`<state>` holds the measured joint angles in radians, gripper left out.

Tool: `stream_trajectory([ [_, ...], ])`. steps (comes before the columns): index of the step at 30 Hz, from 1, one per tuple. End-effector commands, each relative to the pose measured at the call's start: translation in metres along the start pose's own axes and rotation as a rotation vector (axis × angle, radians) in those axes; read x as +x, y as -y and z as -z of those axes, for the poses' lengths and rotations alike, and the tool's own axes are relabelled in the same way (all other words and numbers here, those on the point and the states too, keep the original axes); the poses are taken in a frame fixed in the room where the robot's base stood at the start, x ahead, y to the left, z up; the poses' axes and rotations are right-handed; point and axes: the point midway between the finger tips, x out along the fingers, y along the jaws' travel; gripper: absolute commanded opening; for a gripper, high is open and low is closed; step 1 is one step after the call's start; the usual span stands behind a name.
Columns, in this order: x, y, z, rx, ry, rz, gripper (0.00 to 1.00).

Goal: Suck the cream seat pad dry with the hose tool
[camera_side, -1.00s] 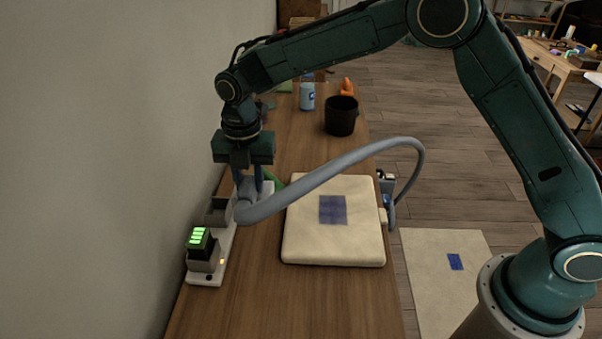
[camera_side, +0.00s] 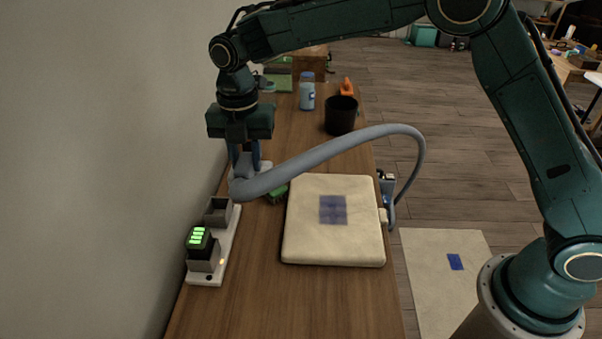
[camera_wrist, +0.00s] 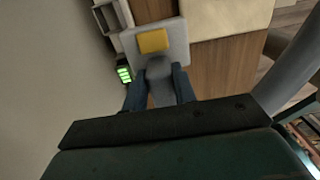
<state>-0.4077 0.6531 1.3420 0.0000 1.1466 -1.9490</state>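The cream seat pad (camera_side: 305,240) lies flat on the wooden bench, with a dark bluish square patch (camera_side: 333,210) on its top. Its edge also shows in the wrist view (camera_wrist: 230,14). My gripper (camera_side: 243,168) is left of the pad's far corner, off the pad. Its two blue fingers are closed on the grey hose tool (camera_wrist: 158,70), which has a wide flat head with a yellow block (camera_wrist: 153,41). The grey hose (camera_side: 335,147) arches from the tool over the pad to a device (camera_side: 387,186) at the bench's right edge. The head is mostly hidden in the side view.
A white charging strip (camera_side: 206,278) with a green-lit battery (camera_side: 198,238) and an empty grey socket (camera_side: 217,211) runs along the wall. A small green item (camera_side: 277,194) lies beside the pad. A black pot (camera_side: 341,115) and blue bottle (camera_side: 307,92) stand behind. The front bench is clear.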

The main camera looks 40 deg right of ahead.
Motion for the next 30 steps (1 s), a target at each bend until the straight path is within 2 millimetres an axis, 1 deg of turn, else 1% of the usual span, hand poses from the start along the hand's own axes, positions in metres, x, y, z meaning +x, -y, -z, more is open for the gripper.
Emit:
stream_trajectory([
  [1, 0.000, 0.000, 0.000, 0.000, 0.000, -0.001, 0.19],
  [3, 0.000, 0.000, 0.000, 0.000, 0.000, -0.001, 0.09],
  [11, 0.002, 0.004, -0.002, 0.001, 0.000, -0.001, 0.09],
  [17, 0.011, 0.019, -0.009, 0.002, 0.000, 0.000, 0.09],
  [23, 0.028, 0.049, -0.019, 0.004, -0.001, 0.001, 0.09],
  [30, 0.051, 0.095, -0.028, 0.004, -0.001, 0.001, 0.09],
])
